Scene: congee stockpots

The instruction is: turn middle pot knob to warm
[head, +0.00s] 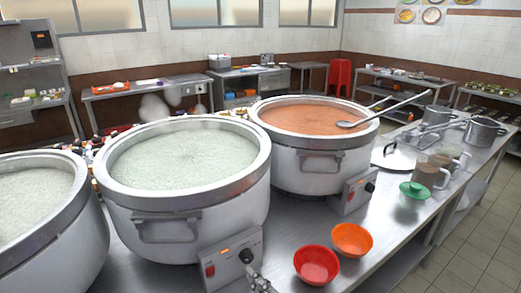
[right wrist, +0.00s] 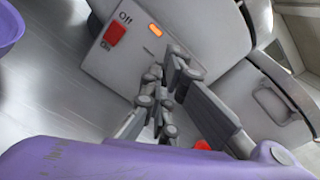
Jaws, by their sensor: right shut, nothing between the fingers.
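The middle pot (head: 182,215) is a large steel stockpot full of pale congee in the head view. Its control box (head: 231,260) sits at its front right, with a red switch (head: 209,270), a lit orange lamp and a dark round knob (head: 246,256). The knob's setting is too small to read. My right gripper (head: 257,280) is just below the knob at the bottom edge. In the right wrist view my right gripper (right wrist: 165,78) is shut and empty in front of the box face (right wrist: 105,65); the knob is not visible there. My left gripper is out of view.
A pot (head: 45,235) of pale congee stands left and a pot (head: 305,165) of orange-brown congee right, with its own control box (head: 354,190). A red bowl (head: 316,265) and an orange bowl (head: 352,240) sit right of the knob. Bare counter (head: 290,232) lies between.

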